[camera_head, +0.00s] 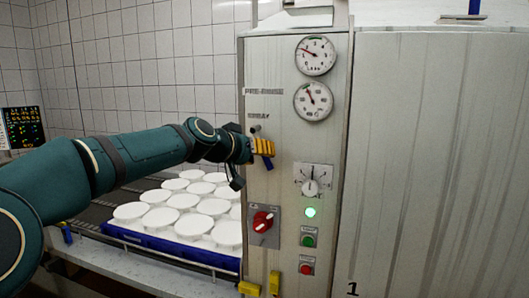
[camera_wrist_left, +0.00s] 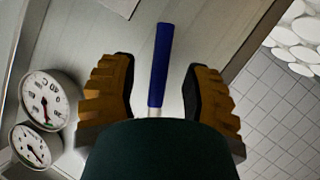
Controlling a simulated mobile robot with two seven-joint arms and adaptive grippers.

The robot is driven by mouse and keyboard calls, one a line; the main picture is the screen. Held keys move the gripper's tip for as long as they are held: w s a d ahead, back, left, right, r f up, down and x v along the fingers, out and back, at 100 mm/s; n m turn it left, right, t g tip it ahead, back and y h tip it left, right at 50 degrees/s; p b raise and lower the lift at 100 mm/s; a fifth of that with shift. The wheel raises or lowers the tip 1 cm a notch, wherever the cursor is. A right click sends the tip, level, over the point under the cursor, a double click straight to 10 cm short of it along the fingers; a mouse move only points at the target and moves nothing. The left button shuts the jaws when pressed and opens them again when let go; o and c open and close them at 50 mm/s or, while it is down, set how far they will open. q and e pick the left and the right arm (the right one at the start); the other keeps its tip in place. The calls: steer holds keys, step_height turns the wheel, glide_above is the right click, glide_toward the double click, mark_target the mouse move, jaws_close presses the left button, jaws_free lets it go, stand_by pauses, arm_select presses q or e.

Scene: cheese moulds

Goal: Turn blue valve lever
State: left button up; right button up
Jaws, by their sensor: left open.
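The blue valve lever (camera_wrist_left: 160,65) shows in the left wrist view as a straight blue bar on a pale stem. It lies between the two ribbed orange-brown fingers of my left gripper (camera_wrist_left: 158,85), with a gap on either side. My left gripper (camera_head: 263,149) is open at the upper left of the control panel (camera_head: 285,190) in the head view. My right gripper is not in view.
Two round gauges (camera_head: 316,56) sit right of the gripper. Below are a grey dial (camera_head: 310,187), a red rotary switch (camera_head: 263,221), and green and red buttons. White round moulds (camera_head: 160,218) stand on a blue tray (camera_head: 160,245) under my left arm. A large metal cabinet fills the right.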

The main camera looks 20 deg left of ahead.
arm_select(q)
steer(key=shift+x, duration=1.45)
steer(key=shift+s, duration=0.1)
jaws_close()
